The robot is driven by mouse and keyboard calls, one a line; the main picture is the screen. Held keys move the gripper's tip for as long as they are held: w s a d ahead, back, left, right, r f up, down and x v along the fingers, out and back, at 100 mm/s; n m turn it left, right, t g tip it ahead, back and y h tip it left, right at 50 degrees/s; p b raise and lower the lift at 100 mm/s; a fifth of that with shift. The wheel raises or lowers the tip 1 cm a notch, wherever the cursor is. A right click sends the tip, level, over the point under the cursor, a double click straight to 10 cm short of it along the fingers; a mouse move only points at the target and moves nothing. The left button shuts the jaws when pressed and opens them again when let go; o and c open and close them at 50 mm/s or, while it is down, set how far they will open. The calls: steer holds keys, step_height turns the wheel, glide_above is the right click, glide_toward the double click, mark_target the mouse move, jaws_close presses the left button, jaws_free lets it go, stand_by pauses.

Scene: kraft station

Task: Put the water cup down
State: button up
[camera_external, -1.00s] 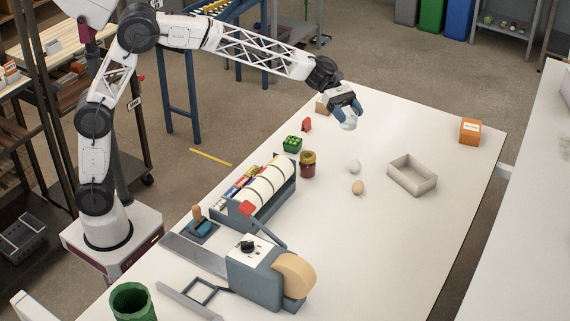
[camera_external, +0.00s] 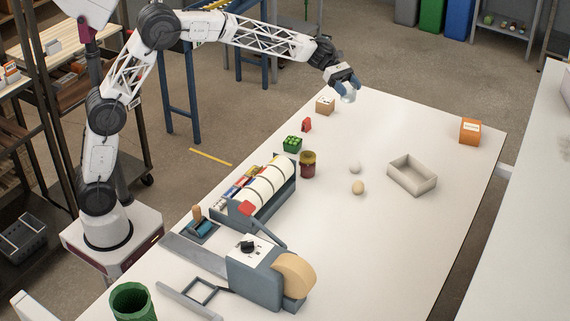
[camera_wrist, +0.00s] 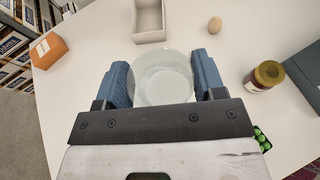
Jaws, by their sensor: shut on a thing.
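The water cup (camera_external: 348,96) is clear and whitish, held at my gripper (camera_external: 346,89) over the far end of the white table. In the wrist view the round cup (camera_wrist: 163,78) sits between the two blue fingers of my gripper (camera_wrist: 163,82), which are shut on it. The cup appears above the tabletop; the exact gap beneath it is hard to tell.
The table between the small box and orange box is clear.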

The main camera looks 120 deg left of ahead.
step_height(320, 180, down, 10)
steer(key=shift+f, duration=0.2)
stand_by(0.4)
steer(key=shift+f, duration=3.15)
steer(key=shift+f, duration=1.85)
steer(key=shift+f, duration=0.15)
steer(key=o, duration=1)
steer(key=shift+d, duration=0.1)
steer(key=shift+c, duration=0.2)
